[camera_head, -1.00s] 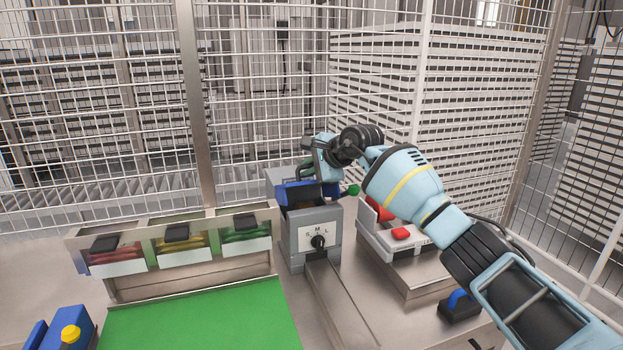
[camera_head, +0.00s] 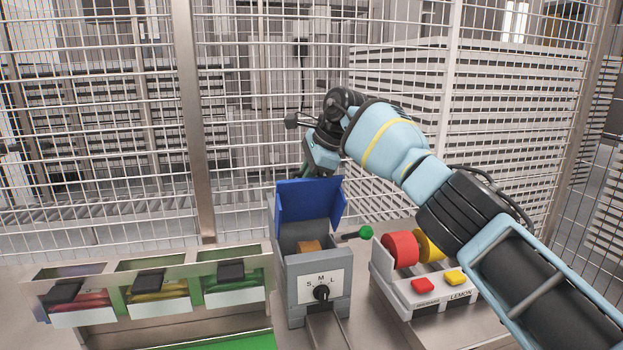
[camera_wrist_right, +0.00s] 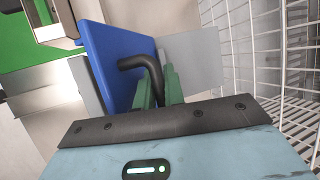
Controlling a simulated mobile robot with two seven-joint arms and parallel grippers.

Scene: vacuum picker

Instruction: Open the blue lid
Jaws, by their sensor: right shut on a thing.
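The blue lid (camera_head: 309,204) stands raised, nearly upright, at the back of the grey machine (camera_head: 318,270) in the head view. The opening below it shows a brown round thing (camera_head: 310,246) inside. My right gripper (camera_head: 307,168) is behind the lid's upper part, partly hidden by it. In the right wrist view, the green fingers of my right gripper (camera_wrist_right: 158,88) are shut on the bent black handle (camera_wrist_right: 142,63) of the blue lid (camera_wrist_right: 112,52). My left gripper is not in view.
A green-knobbed lever (camera_head: 365,233) sticks out at the machine's right. Beside it is a unit with red (camera_head: 400,248) and yellow rolls. Several bins (camera_head: 150,288) stand at the left. A wire fence (camera_head: 240,130) closes off the back.

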